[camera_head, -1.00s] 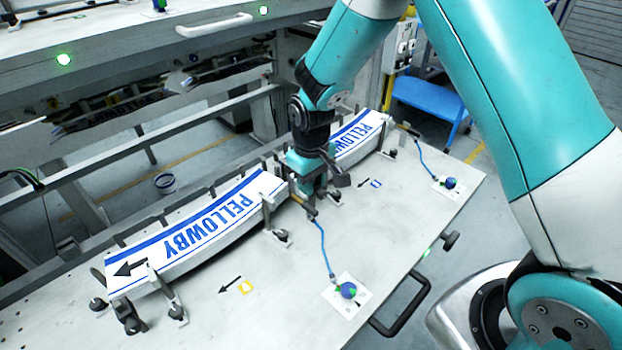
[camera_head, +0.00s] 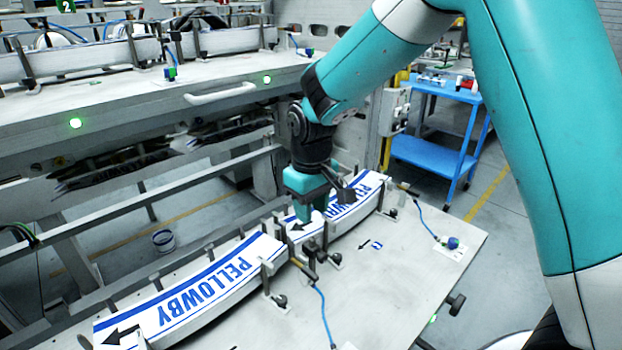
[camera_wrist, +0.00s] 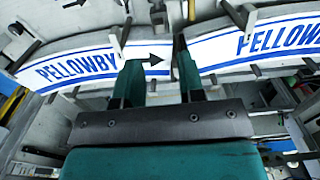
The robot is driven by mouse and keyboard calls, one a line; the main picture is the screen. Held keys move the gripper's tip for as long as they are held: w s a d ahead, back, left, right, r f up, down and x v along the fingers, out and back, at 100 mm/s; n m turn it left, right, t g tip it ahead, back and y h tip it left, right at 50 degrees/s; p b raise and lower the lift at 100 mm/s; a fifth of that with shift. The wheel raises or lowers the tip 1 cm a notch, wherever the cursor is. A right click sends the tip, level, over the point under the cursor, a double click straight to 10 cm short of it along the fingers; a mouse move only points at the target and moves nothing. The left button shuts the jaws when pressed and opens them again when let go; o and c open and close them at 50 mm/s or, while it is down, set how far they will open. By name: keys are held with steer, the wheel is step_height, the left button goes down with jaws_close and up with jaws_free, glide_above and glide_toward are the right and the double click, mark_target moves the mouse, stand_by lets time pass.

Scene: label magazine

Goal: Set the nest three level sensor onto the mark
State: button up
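My gripper (camera_head: 305,222) is above the gap between two stacks of white labels with blue PELLOWBY print, the near stack (camera_head: 215,282) and the far stack (camera_head: 352,208). In the wrist view its two fingers (camera_wrist: 155,62) are apart, with a label end and black arrow between them and nothing clearly held. A small sensor-like part (camera_head: 308,262) with a blue cable sits on a bracket at the gap, just in front of and below my gripper. I cannot tell which nest it belongs to. A small blue mark with an arrow (camera_head: 375,245) shows on the table plate.
The grey table plate (camera_head: 390,290) is mostly clear at right. Guide posts and clamps line the stacks. A second blue-cabled part (camera_head: 453,243) stands at the plate's right edge. A machine bench with a handle (camera_head: 220,93) stands behind; a blue cart (camera_head: 435,150) is back right.

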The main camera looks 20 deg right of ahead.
step_height(320, 180, up, 7)
stand_by(0.3)
steer(key=s+a+r+n+y, duration=0.1)
steer(key=s+a+r+y, duration=0.1)
steer(key=s, duration=1)
steer(key=s+a+r+n+y, duration=0.1)
steer(key=s+a+r+y, duration=0.1)
steer(key=s, duration=1.1)
steer(key=shift+a+r+p, duration=0.35)
steer(key=shift+r, duration=0.1)
steer(key=shift+d, duration=0.1)
stand_by(1.7)
